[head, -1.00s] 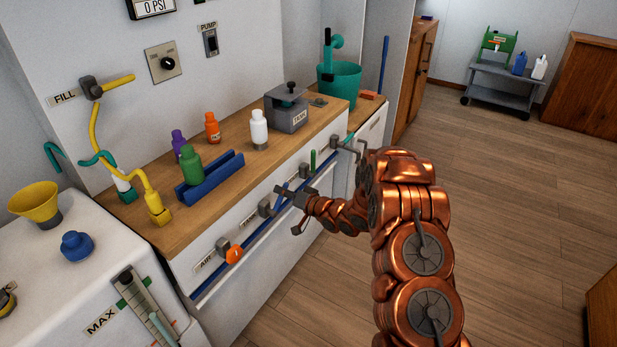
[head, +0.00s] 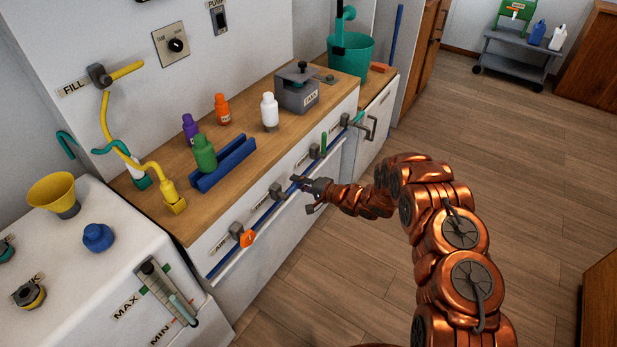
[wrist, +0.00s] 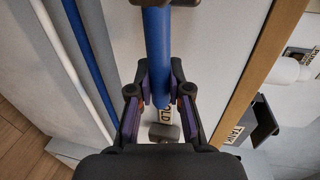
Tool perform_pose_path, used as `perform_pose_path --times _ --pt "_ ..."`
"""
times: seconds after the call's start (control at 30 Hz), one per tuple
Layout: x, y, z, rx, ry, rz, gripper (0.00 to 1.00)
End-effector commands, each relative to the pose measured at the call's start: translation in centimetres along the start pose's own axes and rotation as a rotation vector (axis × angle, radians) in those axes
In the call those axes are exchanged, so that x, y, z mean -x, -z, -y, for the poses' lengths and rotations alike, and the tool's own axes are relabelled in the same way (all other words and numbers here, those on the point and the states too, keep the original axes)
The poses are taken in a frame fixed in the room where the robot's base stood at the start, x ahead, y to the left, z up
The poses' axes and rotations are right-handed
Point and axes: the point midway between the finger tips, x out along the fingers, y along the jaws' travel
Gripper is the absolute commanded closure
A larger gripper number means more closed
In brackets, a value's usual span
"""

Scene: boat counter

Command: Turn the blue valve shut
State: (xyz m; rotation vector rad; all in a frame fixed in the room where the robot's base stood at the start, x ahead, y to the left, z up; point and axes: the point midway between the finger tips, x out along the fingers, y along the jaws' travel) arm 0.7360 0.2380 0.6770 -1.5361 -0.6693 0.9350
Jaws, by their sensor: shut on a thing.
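The blue valve handle (wrist: 158,50) is a straight blue bar in the wrist view. It runs from a dark mount (wrist: 165,2) at the top edge down between my fingers, roughly parallel to the rails on the cabinet front. My gripper (wrist: 160,92) is shut on it, one finger on each side. A partly hidden label ending in "OLD" (wrist: 166,109) shows beyond the bar's lower end. In the head view my gripper (head: 304,192) is at the cabinet front, near a grey valve mount (head: 275,192), and hides most of the handle.
An orange valve handle (head: 247,238) is left of my gripper; a green one (head: 323,142) is farther right. A blue pipe and a white rail (head: 232,262) run along the cabinet front. Bottles, a blue rack (head: 223,164) and a grey box (head: 297,96) stand on the counter. The floor is open.

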Motion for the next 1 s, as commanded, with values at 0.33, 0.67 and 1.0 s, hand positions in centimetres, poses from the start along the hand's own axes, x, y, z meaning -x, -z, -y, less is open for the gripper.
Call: perform_pose_path --times 0.33,0.67,1.0 --pt "-0.56 -0.74 -0.28 -0.037 -0.002 0.02 1.0" --pt "-0.54 -0.7 -0.31 -0.037 -0.002 0.019 0.76" --pt "-0.5 -0.61 -0.23 -0.036 0.0 0.017 0.56"
